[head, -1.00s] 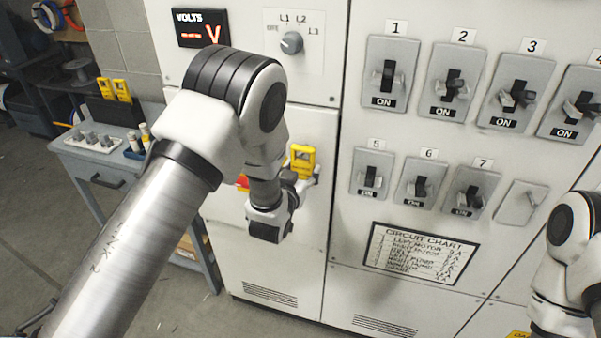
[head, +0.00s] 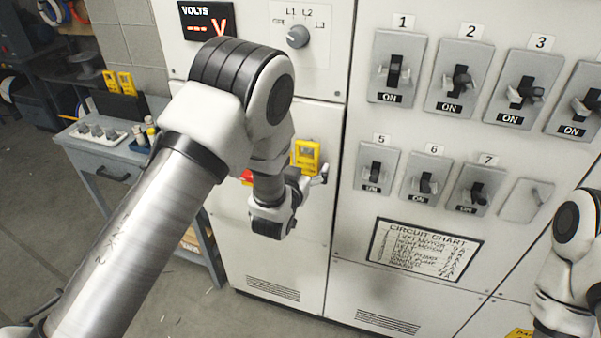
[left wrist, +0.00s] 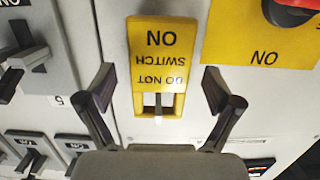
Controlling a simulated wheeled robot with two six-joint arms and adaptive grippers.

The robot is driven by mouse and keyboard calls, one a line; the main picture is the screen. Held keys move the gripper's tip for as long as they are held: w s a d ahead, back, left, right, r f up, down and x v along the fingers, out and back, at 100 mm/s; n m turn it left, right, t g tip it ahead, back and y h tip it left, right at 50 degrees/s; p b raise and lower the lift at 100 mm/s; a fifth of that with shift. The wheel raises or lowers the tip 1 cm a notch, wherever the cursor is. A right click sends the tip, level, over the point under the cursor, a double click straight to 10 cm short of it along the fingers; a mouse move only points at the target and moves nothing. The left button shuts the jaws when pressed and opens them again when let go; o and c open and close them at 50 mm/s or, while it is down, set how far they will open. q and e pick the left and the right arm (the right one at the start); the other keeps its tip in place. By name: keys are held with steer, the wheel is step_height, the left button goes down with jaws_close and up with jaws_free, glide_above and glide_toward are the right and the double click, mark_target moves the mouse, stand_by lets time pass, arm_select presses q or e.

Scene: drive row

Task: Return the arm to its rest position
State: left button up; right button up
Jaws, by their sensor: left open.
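My left arm comes in from the left and bends down in front of the cabinet. My left gripper (head: 312,182) is open in front of the cabinet, just below a yellow tag (head: 306,153). In the left wrist view the tag (left wrist: 158,60) appears upside down and reads "DO NOT SWITCH ON". It shows between the two spread fingers of my left gripper (left wrist: 160,90), with clear gaps on both sides, and nothing is held. My right arm shows only in part at the right edge; its gripper is outside the picture.
Breaker switches (head: 394,72) in two rows and a circuit chart (head: 424,250) are to the right. A red handle (left wrist: 290,8) on a yellow plate (left wrist: 262,38) is close beside the fingers. A blue-grey cart (head: 85,148) with small items stands at the left, with open floor before it.

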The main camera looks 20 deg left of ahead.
arm_select(q)
steer(key=s+r, duration=0.2)
steer(key=s, duration=0.9)
steer(key=s+a+f+n+g+b, duration=0.1)
steer(key=s+a+f+g, duration=0.1)
steer(key=s+f, duration=0.35)
steer(key=s+a+f+g+y, duration=0.1)
steer(key=s+a+f+g, duration=0.1)
steer(key=f, duration=0.6)
steer(key=s+a+f+n+g+b, duration=0.1)
steer(key=s+f+g, duration=0.15)
steer(key=f, duration=0.45)
steer(key=s+f+g, duration=0.5)
steer(key=s, duration=0.5)
steer(key=s+f+m+g+h, duration=0.1)
steer(key=s+f+g, duration=0.3)
steer(key=s, duration=0.6)
steer(key=shift+s+f+m+g, duration=0.25)
steer(key=shift+f+m+g, duration=0.05)
steer(key=shift+f+g, duration=0.15)
steer(key=shift+w+a, duration=0.1)
steer(key=shift+a, duration=0.05)
